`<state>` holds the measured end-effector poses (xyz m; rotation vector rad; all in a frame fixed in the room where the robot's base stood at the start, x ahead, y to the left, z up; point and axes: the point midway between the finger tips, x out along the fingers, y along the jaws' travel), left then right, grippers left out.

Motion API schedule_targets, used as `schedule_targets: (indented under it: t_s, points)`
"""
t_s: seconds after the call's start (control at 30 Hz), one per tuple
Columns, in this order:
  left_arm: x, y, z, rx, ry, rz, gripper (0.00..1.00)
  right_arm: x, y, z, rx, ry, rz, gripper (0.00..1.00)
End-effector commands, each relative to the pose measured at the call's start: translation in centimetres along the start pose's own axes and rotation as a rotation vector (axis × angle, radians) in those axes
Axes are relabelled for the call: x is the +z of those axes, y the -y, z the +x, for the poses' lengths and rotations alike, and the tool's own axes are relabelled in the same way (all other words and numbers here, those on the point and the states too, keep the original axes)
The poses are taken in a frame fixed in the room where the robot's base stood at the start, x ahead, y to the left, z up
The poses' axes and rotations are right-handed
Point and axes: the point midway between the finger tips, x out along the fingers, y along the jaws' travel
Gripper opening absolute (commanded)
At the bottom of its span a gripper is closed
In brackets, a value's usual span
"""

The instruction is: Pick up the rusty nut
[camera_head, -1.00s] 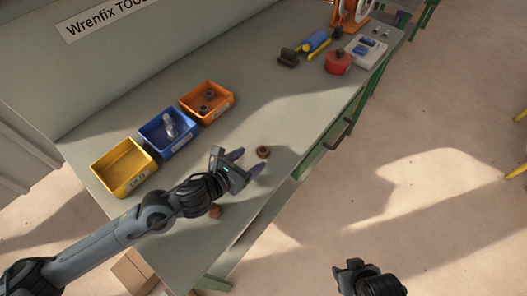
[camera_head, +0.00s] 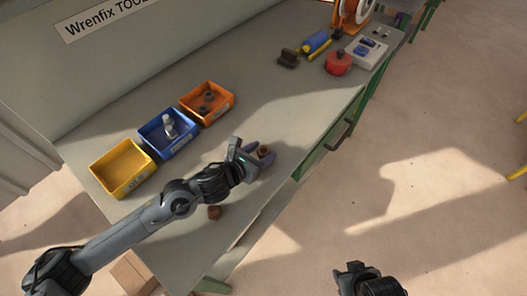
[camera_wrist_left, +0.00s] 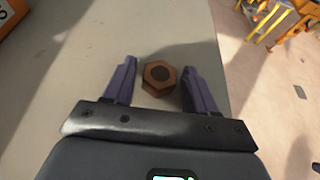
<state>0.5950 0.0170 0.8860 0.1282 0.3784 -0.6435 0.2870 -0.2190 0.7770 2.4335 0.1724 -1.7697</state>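A rusty brown hex nut (camera_wrist_left: 159,78) lies on the workbench between the two purple fingers of my left gripper (camera_wrist_left: 160,80) in the left wrist view. The fingers stand apart on either side of it, with gaps showing, so the gripper is open around it. In the head view the nut (camera_head: 264,151) shows near the bench's front edge, at the fingers of the left gripper (camera_head: 262,160). A second brown nut (camera_head: 215,212) lies nearer, below my left forearm. My right gripper (camera_head: 356,268) is off the bench at the bottom; its fingers are not clear.
Yellow (camera_head: 123,168), blue (camera_head: 168,133) and orange (camera_head: 207,102) bins stand in a row along the back of the workbench (camera_head: 285,105). The blue and orange bins hold parts. A red round object (camera_head: 338,63) and tools lie at the far end. The bench middle is clear.

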Motion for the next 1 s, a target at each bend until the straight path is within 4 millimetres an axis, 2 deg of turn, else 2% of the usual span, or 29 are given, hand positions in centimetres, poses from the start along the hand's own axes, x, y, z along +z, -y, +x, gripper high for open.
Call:
schedule_targets:
  t_s: [0.03, 0.3, 0.33, 0.67, 0.87, 1.0]
  points:
    - [0.0, 0.0, 0.0, 0.0, 0.0, 0.0, 0.49, 0.0, 0.0, 0.0, 0.0, 0.0, 0.0, 0.43]
    - [0.0, 0.0, 0.0, 0.0, 0.0, 0.0, 0.07, 0.0, 0.1, 0.0, -0.002, 0.0, 0.003, 0.43]
    - [0.0, 0.0, 0.0, 0.0, 0.001, 0.0, 0.05, 0.0, 0.1, 0.0, -0.003, 0.0, 0.003, 0.43]
    - [0.3, 0.0, -0.1, 0.0, 0.001, 0.0, 0.05, 0.0, 0.1, -0.1, -0.004, 0.0, 0.004, 0.43]
    - [1.7, 0.0, -0.7, 0.001, 0.003, 0.0, 0.05, -0.2, 0.1, -0.5, -0.003, 0.0, 0.004, 0.43]
    - [3.6, 0.0, -1.4, 0.0, 0.004, 0.001, 0.05, -0.3, 0.1, -1.0, -0.003, 0.0, 0.004, 0.43]
